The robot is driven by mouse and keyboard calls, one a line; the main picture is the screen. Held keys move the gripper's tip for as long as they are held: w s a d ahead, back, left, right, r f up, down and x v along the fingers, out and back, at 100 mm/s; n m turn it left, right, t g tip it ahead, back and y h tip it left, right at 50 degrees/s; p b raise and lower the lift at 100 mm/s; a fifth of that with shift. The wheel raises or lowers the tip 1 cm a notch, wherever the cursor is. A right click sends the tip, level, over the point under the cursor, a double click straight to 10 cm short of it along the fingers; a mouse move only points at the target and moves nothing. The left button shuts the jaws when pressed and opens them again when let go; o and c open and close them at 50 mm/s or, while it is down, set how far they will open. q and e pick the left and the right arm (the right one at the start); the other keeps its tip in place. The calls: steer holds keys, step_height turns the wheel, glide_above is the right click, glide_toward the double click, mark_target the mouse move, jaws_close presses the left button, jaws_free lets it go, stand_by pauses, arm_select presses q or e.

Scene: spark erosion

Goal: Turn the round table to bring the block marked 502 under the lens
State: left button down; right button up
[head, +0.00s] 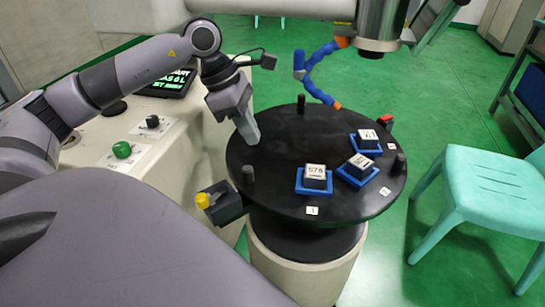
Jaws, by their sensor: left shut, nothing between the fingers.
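The round table (285,150) is a black disc on a pale drum. Three pale blocks sit in blue holders on its right half: the front one (316,171) reads 578, the middle one (360,161) and the rear one (368,134) have marks too small to read surely. I cannot tell which is 502. The lens (372,48) hangs from a metal cylinder above and behind the table. My left gripper (251,137) is shut and empty, pointing down over the table's left part; I cannot tell if it touches. My right gripper is out of view.
Black pegs stand near the rim at the back (301,104), left front (248,174) and right (400,163). A black unit with a yellow knob (202,201) sits at the left rim. A blue hose (316,75) reaches over the back. A green chair (485,180) stands right.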

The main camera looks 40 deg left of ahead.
arm_select(q)
steer(key=b, duration=0.1)
glide_toward(295, 182)
steer(key=f, duration=0.2)
steer(key=a+f, duration=0.1)
steer(key=f, duration=0.1)
steer(key=s+a+f, duration=0.1)
steer(key=shift+s+f, duration=0.15)
steer(key=shift+f, duration=0.25)
steer(key=shift+w+d+r, duration=0.25)
steer(key=shift+w+d, duration=0.4)
steer(key=shift+d, duration=0.3)
steer(key=shift+w+d, duration=0.4)
steer(key=shift+d, duration=0.25)
steer(key=shift+w+d, duration=0.1)
steer(key=shift+d, duration=0.05)
steer(key=shift+d, duration=0.25)
steer(key=shift+n, duration=0.3)
